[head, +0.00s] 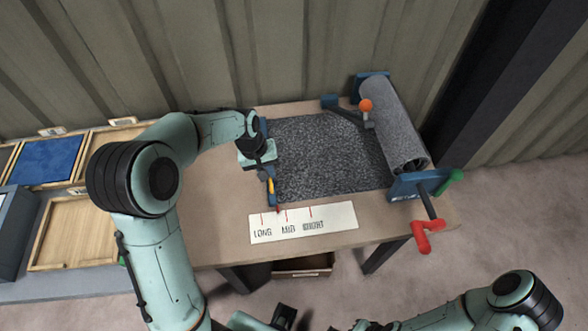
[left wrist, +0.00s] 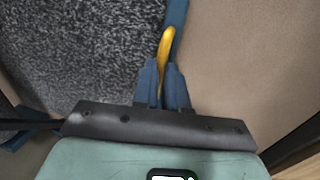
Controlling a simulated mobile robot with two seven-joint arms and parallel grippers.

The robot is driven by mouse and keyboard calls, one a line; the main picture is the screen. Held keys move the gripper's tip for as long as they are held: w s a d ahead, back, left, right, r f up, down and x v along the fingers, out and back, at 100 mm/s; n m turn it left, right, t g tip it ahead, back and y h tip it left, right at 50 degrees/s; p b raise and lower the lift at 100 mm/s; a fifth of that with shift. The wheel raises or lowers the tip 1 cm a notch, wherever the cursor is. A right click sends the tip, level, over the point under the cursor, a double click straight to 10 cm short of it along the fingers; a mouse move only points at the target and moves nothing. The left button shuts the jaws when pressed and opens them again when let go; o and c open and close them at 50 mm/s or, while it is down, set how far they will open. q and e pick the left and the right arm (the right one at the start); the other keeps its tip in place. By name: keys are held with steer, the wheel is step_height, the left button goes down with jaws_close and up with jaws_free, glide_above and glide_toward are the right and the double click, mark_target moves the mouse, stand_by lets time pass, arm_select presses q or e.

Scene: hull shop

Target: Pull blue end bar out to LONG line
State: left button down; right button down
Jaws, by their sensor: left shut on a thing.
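The blue end bar (head: 272,200) runs along the left edge of the grey carpet-like sheet (head: 325,155), which lies flat on the table. My left gripper (head: 270,173) is over the bar, shut on its yellow handle (head: 271,185). The left wrist view shows the fingers around the yellow handle (left wrist: 166,42), with the blue bar (left wrist: 177,12) behind. A white scale strip (head: 340,219) has red lines at LONG, MID and a blurred third label. The bar's near end, with a small red tip, stands between LONG and MID, nearer MID. A dark part at the bottom may be my right gripper; its fingers are unclear.
The grey roll (head: 393,125) sits in blue end brackets at the right, with a red crank (head: 427,236) and a green knob (head: 450,182). An orange-knobbed lever (head: 365,105) stands at the back. Bare table (head: 215,195) lies left of the bar; wooden trays (head: 75,230) lie beyond.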

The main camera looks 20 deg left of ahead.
arm_select(q)
steer(key=s+a, duration=0.2)
steer(key=a, duration=0.2)
steer(key=shift+s+a+b, duration=0.1)
steer(key=shift+s+b, duration=0.2)
steer(key=shift+s, duration=0.1)
steer(key=c, duration=1.2)
jaws_free()
steer(key=shift+r, duration=0.1)
steer(key=shift+o, duration=0.2)
step_height(320, 180, up, 13)
steer(key=s+a+p, duration=0.1)
steer(key=a, duration=0.1)
steer(key=shift+s, duration=0.2)
